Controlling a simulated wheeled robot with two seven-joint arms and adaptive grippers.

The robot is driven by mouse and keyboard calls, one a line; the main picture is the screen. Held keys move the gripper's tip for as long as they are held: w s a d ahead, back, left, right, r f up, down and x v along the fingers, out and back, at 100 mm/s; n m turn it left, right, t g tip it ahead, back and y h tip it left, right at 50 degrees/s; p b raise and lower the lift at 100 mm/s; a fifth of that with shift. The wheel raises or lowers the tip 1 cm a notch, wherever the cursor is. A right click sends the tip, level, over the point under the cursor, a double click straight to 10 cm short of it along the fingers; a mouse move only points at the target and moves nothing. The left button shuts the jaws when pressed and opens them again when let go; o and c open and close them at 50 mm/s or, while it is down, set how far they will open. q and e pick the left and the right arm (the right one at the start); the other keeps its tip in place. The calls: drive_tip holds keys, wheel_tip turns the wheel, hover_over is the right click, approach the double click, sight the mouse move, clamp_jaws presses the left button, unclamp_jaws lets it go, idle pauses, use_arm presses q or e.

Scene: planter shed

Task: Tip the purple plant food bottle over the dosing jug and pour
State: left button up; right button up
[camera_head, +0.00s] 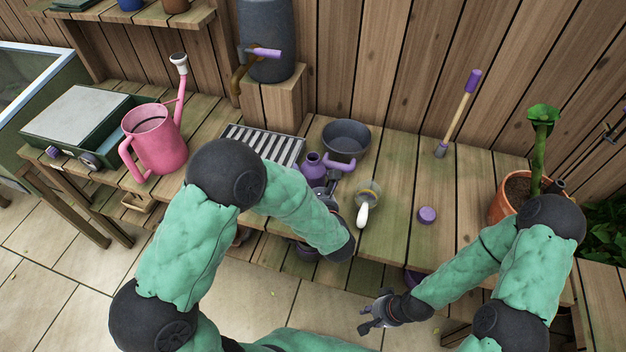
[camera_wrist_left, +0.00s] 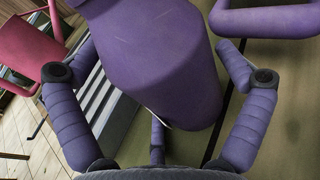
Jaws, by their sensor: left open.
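The purple plant food bottle (camera_head: 312,166) stands upright on the bench, just beyond my left gripper (camera_head: 326,190). In the left wrist view the bottle (camera_wrist_left: 160,65) fills the middle, between the two spread fingers of my left gripper (camera_wrist_left: 165,95). A small clear jug (camera_head: 374,187) with a white handle, seemingly the dosing jug, stands on the bench right of the bottle. My right gripper (camera_head: 377,314) hangs in front of the bench edge, empty, and its fingers look apart.
A purple loop (camera_wrist_left: 265,20) is close beside the bottle. A dark bowl (camera_head: 346,137) stands behind it, a slatted rack (camera_head: 265,144) to the left. A pink watering can (camera_head: 155,150) is farther left.

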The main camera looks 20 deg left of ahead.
sight(311, 176)
use_arm(q)
drive_tip(key=c, duration=1.2)
drive_tip(key=shift+c, duration=0.2)
drive_tip(key=shift+r, duration=0.1)
drive_tip(key=shift+r+p, duration=0.35)
drive_tip(key=shift+r, duration=0.1)
drive_tip(key=r, duration=0.1)
drive_tip(key=r+p, duration=0.2)
drive_tip(key=shift+s+d+r, duration=0.1)
drive_tip(key=shift+s+r, duration=0.05)
drive_tip(key=shift+s, duration=0.1)
drive_tip(key=s+r+p, duration=0.1)
drive_tip(key=s+d+r+p, duration=0.1)
drive_tip(key=s+r, duration=0.1)
drive_tip(key=s+r+p, duration=0.1)
drive_tip(key=r, duration=0.1)
drive_tip(key=shift+s+d+r, duration=0.15)
drive_tip(key=shift+d+r, duration=0.1)
drive_tip(key=s+d+r+p, duration=0.3)
drive_tip(key=s, duration=0.5)
drive_tip(key=w+d+f+m+g+b, duration=0.1)
drive_tip(key=w+d+f+m+b, duration=0.1)
drive_tip(key=w+d, duration=0.6)
drive_tip(key=shift+w+d+f+b, duration=0.15)
drive_tip(key=shift+w+d+b, duration=0.05)
drive_tip(key=shift+d+b, duration=0.2)
